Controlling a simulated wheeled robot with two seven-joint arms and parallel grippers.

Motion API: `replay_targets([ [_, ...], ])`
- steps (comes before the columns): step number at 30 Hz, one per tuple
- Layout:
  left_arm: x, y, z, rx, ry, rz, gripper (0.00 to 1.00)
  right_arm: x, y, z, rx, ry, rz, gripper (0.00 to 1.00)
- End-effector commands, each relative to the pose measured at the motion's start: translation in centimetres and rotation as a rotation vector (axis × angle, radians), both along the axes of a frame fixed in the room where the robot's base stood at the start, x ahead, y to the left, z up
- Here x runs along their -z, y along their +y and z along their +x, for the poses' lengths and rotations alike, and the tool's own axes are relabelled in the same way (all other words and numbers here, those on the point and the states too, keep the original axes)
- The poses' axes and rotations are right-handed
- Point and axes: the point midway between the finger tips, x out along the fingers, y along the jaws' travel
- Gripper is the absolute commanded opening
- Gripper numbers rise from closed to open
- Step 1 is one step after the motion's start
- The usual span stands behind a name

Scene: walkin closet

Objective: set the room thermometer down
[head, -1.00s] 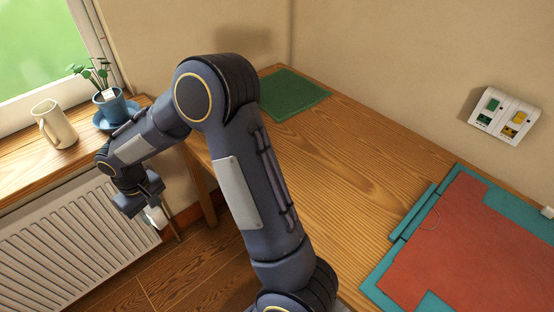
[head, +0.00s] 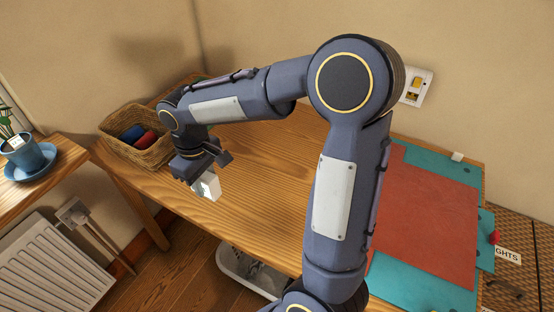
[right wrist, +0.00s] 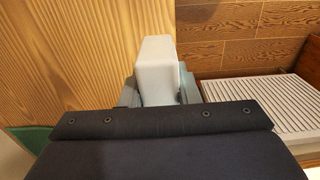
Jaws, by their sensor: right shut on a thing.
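The room thermometer (head: 207,187) is a small white block in the head view, near the front edge of the wooden table (head: 255,185). My right gripper (head: 203,178) is shut on it. In the right wrist view the white thermometer (right wrist: 157,68) stands out between the two grey fingers, with table wood to its left and floor to its right. Whether it touches the table or hangs above it I cannot tell. Its face with any display is not visible. My left gripper is not in view.
A wicker basket (head: 160,152) with blue and red things stands at the table's left end, beside my gripper. A red sheet on a teal mat (head: 465,172) covers the right side. A sill with a potted plant (head: 22,152) and a radiator (head: 50,262) are at left.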

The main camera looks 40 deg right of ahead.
Motion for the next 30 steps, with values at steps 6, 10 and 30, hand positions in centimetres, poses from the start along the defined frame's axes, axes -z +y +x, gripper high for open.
replay_targets([
  [6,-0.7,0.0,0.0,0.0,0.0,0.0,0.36,1.4,-4.3,-0.3,-0.002,0.006,-0.002,0.05],
  [10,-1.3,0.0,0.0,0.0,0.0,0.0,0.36,2.8,-7.5,-0.3,-0.002,0.007,-0.002,0.05],
  [30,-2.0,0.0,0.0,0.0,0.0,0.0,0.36,11.4,-13.8,-0.1,-0.01,0.005,0.0,0.05],
])
